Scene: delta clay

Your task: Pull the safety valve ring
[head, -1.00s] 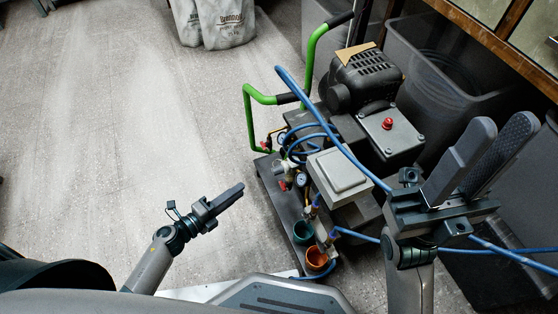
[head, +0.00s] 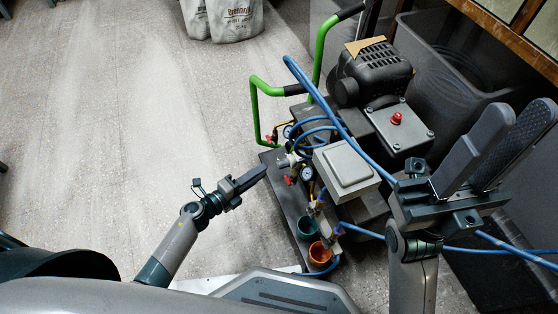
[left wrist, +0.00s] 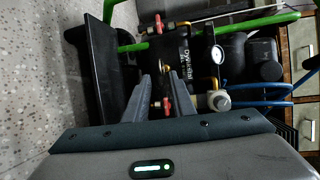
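The compressor cart carries a black motor (head: 372,75), a grey box (head: 345,172) and a cluster of gauges and red-handled valves (head: 290,180). My left gripper (head: 262,172) is just left of this cluster. In the left wrist view, its two fingers (left wrist: 158,80) stand apart, with nothing seen gripped. A small brass fitting (left wrist: 167,67) shows near the fingertips, and a red valve handle (left wrist: 166,104) shows between the fingers. I cannot clearly make out the safety valve ring. My right gripper (head: 522,115) is raised at the right, open and empty.
Green handles (head: 254,110) rise at the cart's left. Blue hoses (head: 330,110) arch over it and run past my right arm. Orange (head: 319,252) and teal (head: 307,227) cups sit at its near end. A dark bin (head: 435,70) stands behind.

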